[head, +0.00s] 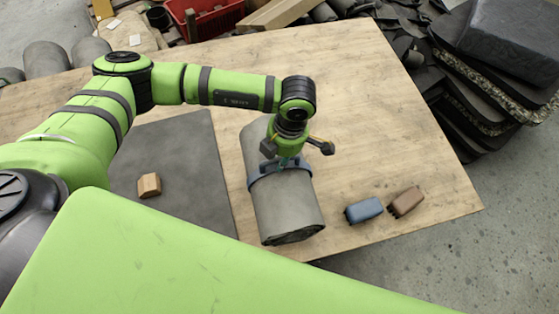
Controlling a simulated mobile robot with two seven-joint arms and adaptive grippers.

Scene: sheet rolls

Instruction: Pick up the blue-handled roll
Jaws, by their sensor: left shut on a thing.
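The roll (290,208) is a thick grey cylinder lying on the wooden table, its near end facing me. A blue handle band (280,175) wraps across it around the middle. My left gripper (286,162) comes down from above onto the top of the blue handle and is shut on it. The roll appears to rest on the table, but I cannot tell whether there is a gap under it. The arm covers part of the roll's far end. My right gripper is not in view.
A dark grey mat (180,170) with a small tan block (149,185) lies left of the roll. A blue brush-like block (364,210) and a brown one (406,201) lie to its right. Dark sheets (490,75) are stacked beyond the table's right edge.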

